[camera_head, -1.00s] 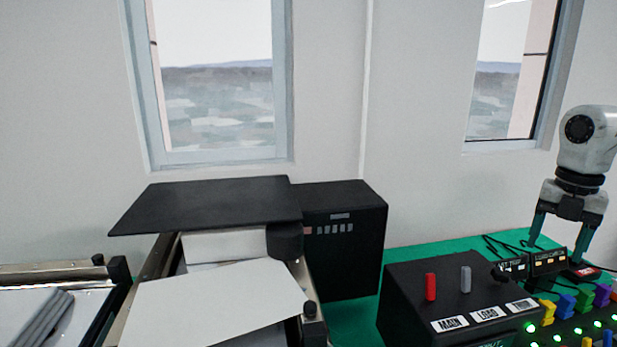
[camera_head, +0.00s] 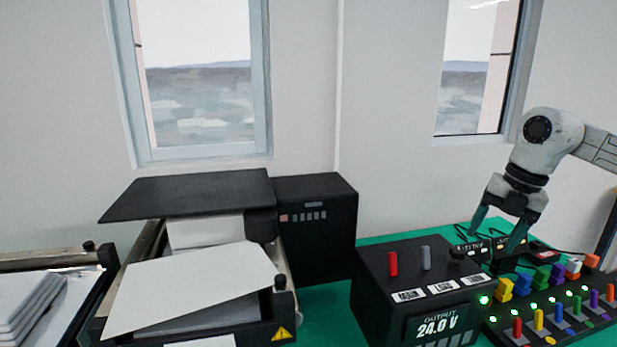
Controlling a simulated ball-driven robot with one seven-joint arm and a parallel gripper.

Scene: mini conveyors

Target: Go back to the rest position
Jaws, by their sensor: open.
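My gripper (camera_head: 491,238) is at the right, pointing down, with its two green-tipped fingers apart and nothing visible between them. Its fingertips are above or behind the row of coloured plugs, near small black labelled modules (camera_head: 476,249) on the green mat. Whether the fingertips touch anything cannot be told. The grey arm above it is mine and reaches in from the right edge.
A black power box (camera_head: 372,314) with red and grey switches reads 24.0 V. Right of it stands a panel (camera_head: 556,330) with coloured plugs and lit green lights. A conveyor machine with a black lid (camera_head: 190,195) and white sheets (camera_head: 190,285) stands left of centre.

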